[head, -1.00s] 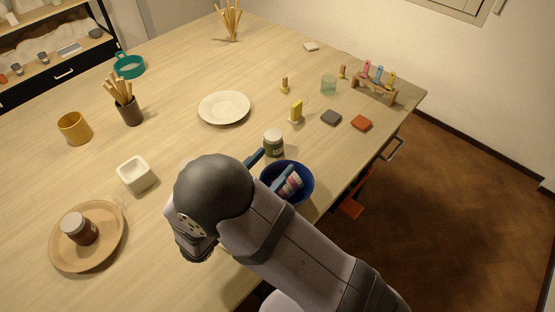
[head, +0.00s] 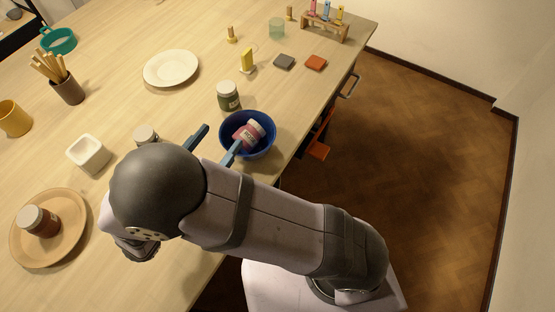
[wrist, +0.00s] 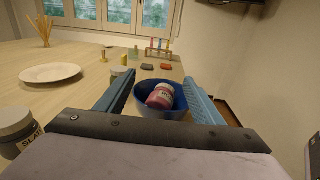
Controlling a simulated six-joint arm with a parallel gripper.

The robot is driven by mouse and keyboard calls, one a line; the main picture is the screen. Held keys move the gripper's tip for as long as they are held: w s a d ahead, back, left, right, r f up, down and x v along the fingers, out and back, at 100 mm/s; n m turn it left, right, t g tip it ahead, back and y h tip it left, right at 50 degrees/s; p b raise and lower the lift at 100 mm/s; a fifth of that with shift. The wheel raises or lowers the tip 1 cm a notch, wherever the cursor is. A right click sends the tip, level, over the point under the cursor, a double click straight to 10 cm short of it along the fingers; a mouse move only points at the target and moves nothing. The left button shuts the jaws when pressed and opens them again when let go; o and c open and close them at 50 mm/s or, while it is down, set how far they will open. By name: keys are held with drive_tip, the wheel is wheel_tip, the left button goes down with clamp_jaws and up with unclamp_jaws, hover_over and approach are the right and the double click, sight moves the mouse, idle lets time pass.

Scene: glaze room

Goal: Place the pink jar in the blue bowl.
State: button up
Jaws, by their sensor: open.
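The pink jar (head: 244,137) with a white lid lies tilted inside the blue bowl (head: 268,147). In the wrist view the jar (wrist: 160,97) rests in the bowl (wrist: 180,105), its lid toward the upper right. My gripper (head: 221,138) is open and empty at the bowl's left side in the head view. One finger overlaps the bowl's left edge there; I cannot tell if it touches. In the wrist view the fingers of my gripper (wrist: 158,82) stand apart to either side of the bowl, with the jar beyond the palm.
A dark green jar (head: 228,97) stands just behind the bowl. Another lidded jar (head: 145,134) is close beside my arm, partly hidden. A white plate (head: 171,69), a white square pot (head: 89,154) and a wooden plate (head: 68,247) with a brown jar (head: 38,221) lie further left.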

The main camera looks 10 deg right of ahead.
sight(246, 141)
drive_tip(key=d+m+g, duration=0.1)
drive_tip(key=d, duration=0.1)
drive_tip(key=d+m+g, duration=0.1)
drive_tip(key=d, duration=0.1)
drive_tip(key=d+f+m+g+h, duration=0.1)
drive_tip(key=d+g, duration=0.1)
drive_tip(key=shift+d, duration=0.35)
drive_tip(key=s+d+f+m+g+y, duration=0.3)
drive_tip(key=s+d+m+g+y, duration=0.1)
drive_tip(key=m, duration=0.8)
drive_tip(key=s+d+f+m+g+y, duration=0.3)
drive_tip(key=s+d+m+g+y, duration=0.2)
drive_tip(key=m, duration=0.7)
drive_tip(key=d+y, duration=0.2)
drive_tip(key=y, duration=0.1)
drive_tip(key=shift+s+d+f+m+y, duration=0.15)
drive_tip(key=shift+f+m+y, duration=0.05)
drive_tip(key=shift+m+y, duration=0.1)
